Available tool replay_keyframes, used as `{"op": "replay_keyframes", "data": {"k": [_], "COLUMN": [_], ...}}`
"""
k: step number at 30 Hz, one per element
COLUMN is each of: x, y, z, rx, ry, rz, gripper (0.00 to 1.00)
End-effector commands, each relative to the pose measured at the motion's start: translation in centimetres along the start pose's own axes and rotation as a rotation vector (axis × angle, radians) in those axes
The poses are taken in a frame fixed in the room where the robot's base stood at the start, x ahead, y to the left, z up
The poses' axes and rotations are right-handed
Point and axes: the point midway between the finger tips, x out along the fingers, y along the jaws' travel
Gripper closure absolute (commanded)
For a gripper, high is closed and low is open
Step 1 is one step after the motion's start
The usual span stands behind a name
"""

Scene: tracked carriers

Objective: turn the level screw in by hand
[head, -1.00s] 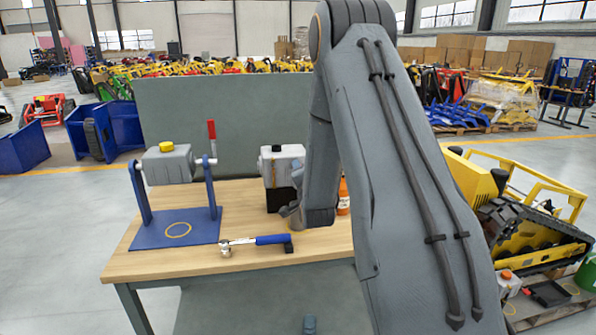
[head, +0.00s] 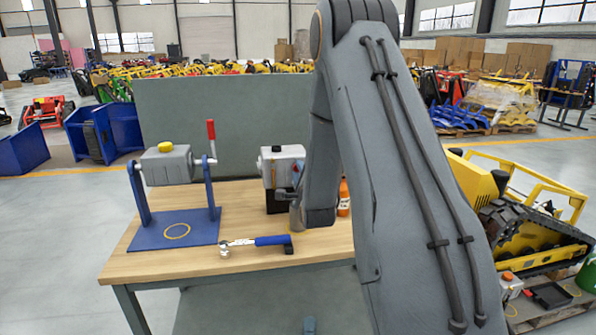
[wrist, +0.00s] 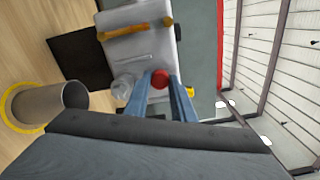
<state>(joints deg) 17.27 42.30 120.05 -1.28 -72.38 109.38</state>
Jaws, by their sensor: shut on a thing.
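The grey gear housing (head: 283,163) stands on a black block on the table, left of my arm. In the wrist view the housing (wrist: 142,50) fills the upper middle. The level screw (wrist: 160,77) shows as a small round red head at the housing's lower side. My gripper (wrist: 161,84) has its two blue fingers shut on it, one on each side. The screw's shank and thread are hidden. In the head view my gripper (head: 297,172) is small beside the housing's right side, partly hidden by my arm.
A grey open cylinder (wrist: 50,103) stands in a yellow ring near my wrist. A blue-handled wrench (head: 258,241) lies at the table's front. A blue stand (head: 150,232) holds another grey housing at left. An orange bottle (head: 344,198) is behind my arm.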

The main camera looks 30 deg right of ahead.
Motion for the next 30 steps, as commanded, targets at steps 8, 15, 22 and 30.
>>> {"op": "replay_keyframes", "data": {"k": [8, 15, 22, 30], "x": [-0.08, -0.10, -0.11, -0.07], "y": [0.26, 0.27, 0.26, 0.17], "z": [-0.01, -0.01, -0.01, 0.00], "rx": [0.356, 0.612, 0.650, 0.649], "ry": [0.000, 0.002, 0.002, 0.001], "rz": [0.004, 0.005, 0.005, 0.004], "gripper": [0.93, 0.93, 0.93, 0.59]}}
